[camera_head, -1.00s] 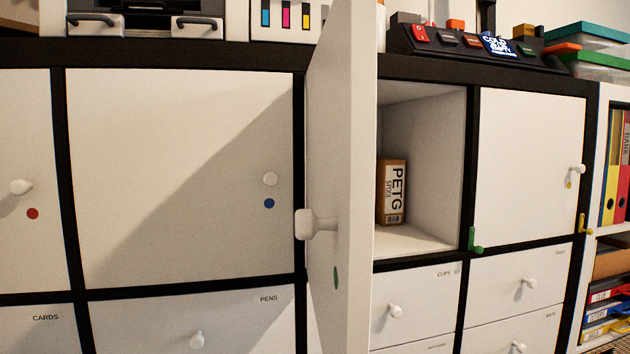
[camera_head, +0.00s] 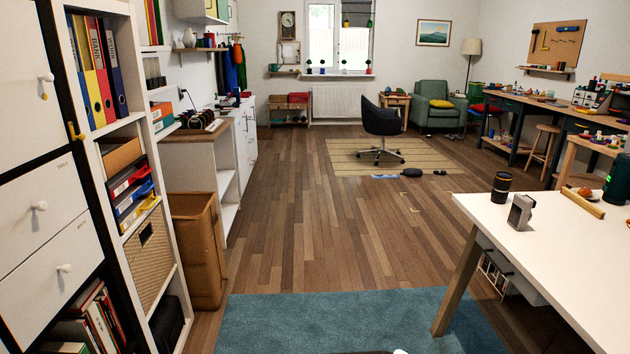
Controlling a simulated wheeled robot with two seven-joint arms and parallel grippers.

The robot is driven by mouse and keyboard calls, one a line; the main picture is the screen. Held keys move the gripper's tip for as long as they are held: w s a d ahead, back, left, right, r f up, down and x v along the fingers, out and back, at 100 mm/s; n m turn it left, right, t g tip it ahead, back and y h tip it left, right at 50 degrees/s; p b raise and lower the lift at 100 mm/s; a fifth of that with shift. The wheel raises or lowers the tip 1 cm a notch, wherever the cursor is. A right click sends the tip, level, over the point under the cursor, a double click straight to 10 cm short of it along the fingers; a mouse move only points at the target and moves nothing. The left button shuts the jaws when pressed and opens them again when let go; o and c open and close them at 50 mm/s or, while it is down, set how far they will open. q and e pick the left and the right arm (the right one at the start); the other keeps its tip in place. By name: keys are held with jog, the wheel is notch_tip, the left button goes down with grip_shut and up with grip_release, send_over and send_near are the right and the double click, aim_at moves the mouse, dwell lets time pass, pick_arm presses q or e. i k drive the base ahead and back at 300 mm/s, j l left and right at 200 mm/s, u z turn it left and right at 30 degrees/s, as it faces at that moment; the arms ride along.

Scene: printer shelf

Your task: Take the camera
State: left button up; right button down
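I cannot make out a camera for certain. On the white table (camera_head: 570,255) at the right stand a small grey boxy device (camera_head: 520,212) and, just behind it, a black upright cylinder (camera_head: 501,187) like a lens or cup. A small dark object (camera_head: 200,119) on the wooden-topped cabinet at the left is too small to name. Neither of my grippers is in view.
A white shelf unit (camera_head: 150,245) with binders and trays stands close at the left, with a brown paper bag (camera_head: 199,250) beside it. The wooden floor (camera_head: 325,225) ahead is open. A blue rug (camera_head: 350,322) lies in front, and an office chair (camera_head: 384,125) stands farther back.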

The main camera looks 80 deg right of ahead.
aim_at(520, 214)
jog(key=z, duration=3.65)
